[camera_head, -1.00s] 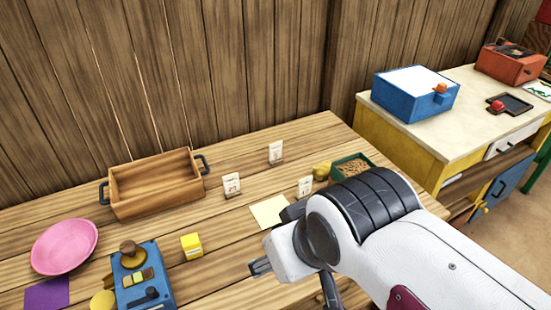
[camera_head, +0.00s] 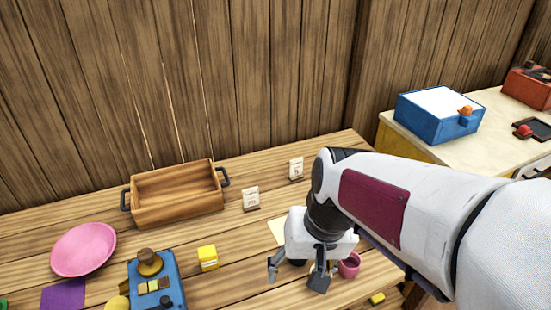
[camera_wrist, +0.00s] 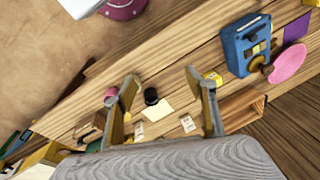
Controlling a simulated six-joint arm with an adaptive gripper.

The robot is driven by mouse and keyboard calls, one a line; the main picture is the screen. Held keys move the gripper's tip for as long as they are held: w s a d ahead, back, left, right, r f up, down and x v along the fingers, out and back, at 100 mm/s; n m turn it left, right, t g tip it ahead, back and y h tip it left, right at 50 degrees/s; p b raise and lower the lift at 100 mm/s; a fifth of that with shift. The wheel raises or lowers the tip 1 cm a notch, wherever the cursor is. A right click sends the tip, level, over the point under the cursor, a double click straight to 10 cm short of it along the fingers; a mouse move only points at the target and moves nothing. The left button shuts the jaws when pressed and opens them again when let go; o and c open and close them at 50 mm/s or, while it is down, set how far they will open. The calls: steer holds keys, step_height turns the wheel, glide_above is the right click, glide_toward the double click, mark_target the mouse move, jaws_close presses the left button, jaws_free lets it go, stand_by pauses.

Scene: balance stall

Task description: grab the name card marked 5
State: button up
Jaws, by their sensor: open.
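Two small white name cards stand upright on the wooden table in the head view. The back one (camera_head: 296,168) carries a mark that looks like a 5. The front one (camera_head: 250,198) stands nearer the wooden tray, its mark too small to read. My gripper (camera_head: 297,276) is open and empty, pointing down near the table's front, apart from both cards. In the wrist view two cards, one (camera_wrist: 139,130) and another (camera_wrist: 187,123), appear beyond and between my fingers (camera_wrist: 166,98); I cannot read them. My arm may hide a third card.
The wooden tray (camera_head: 178,200) stands left of the cards. A yellow block (camera_head: 208,258), blue scale (camera_head: 165,280) and pink plate (camera_head: 84,250) are to the left.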

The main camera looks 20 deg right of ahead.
steer(key=w+f+m+y, duration=0.2)
steer(key=w+f+m, duration=0.15)
steer(key=w, duration=0.25)
steer(key=w+f+m+y, duration=0.2)
steer(key=w+m, duration=0.2)
steer(key=w, duration=0.1)
steer(key=m+t+h, duration=0.1)
steer(key=m+t, duration=0.8)
steer(key=m, duration=0.9)
glide_toward(297, 163)
steer(key=s+a+f, duration=0.1)
steer(key=s+a, duration=0.1)
steer(key=a, duration=0.1)
steer(key=s+a+f, duration=0.1)
steer(key=s+a, duration=0.1)
steer(key=a, duration=0.2)
steer(key=s+a+f, duration=0.1)
steer(key=s+a, duration=0.1)
steer(key=a, duration=0.1)
steer(key=shift+s+a+f, duration=0.25)
steer(key=shift+s+a, duration=0.05)
steer(key=shift+s, duration=0.1)
steer(key=w+d+r+m+t+h, duration=0.2)
steer(key=w+d+m+h, duration=0.1)
steer(key=d+m, duration=0.3)
steer(key=shift+w+d+r+t+h, duration=0.35)
steer(key=shift+w+d, duration=0.3)
steer(key=shift+d, duration=0.35)
steer(key=shift+x, duration=3.4)
